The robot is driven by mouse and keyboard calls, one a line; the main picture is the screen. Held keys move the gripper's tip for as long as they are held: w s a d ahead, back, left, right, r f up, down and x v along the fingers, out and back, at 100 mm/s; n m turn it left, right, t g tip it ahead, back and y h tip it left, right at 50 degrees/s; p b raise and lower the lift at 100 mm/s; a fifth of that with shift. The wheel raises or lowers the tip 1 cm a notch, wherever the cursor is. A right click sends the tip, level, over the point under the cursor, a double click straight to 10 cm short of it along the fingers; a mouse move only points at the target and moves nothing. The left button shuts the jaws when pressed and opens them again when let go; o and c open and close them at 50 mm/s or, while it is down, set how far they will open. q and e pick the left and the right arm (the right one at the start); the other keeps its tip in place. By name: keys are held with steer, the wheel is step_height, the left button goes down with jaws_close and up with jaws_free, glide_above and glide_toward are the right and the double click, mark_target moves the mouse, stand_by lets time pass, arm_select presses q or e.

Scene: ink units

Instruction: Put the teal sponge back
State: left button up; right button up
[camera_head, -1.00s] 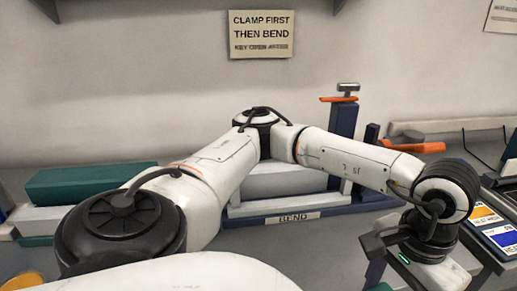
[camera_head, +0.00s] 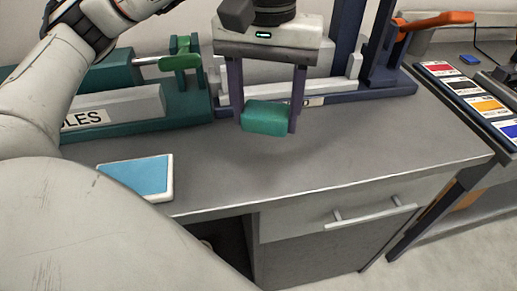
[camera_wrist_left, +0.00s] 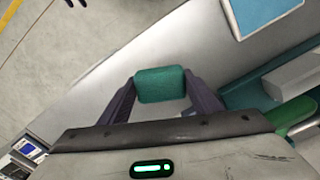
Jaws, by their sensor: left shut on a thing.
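The teal sponge (camera_head: 266,118) is a small block held between the two purple fingers of my left gripper (camera_head: 268,112). The gripper points down and is shut on the sponge above the grey worktop. In the left wrist view the sponge (camera_wrist_left: 160,84) sits between the fingertips of the left gripper (camera_wrist_left: 160,88), with worktop below it. A white-rimmed tray with a light blue inside (camera_head: 138,176) lies on the worktop near its front edge, left of the sponge. My right gripper is not in view.
A green device with a lever (camera_head: 182,58) and a grey block labelled "...LES" (camera_head: 120,105) stand at the back left. A dark blue bender with an orange handle (camera_head: 437,20) stands at the back right. Worktop (camera_head: 340,150) right of the sponge is clear. A drawer (camera_head: 350,208) is below.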

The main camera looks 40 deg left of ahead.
mark_target(261, 166)
arm_select(q)
steer(key=shift+s+a+f, duration=0.1)
steer(key=shift+s+a, duration=0.05)
steer(key=shift+a, duration=0.05)
step_height(261, 166, down, 9)
steer(key=shift+f, duration=0.1)
stand_by(0.4)
steer(key=shift+f+b, duration=0.25)
steer(key=shift+b, duration=0.2)
steer(key=o, duration=1)
steer(key=shift+r, duration=0.1)
step_height(261, 166, up, 12)
steer(key=shift+r+p, duration=0.2)
steer(key=shift+p, duration=0.55)
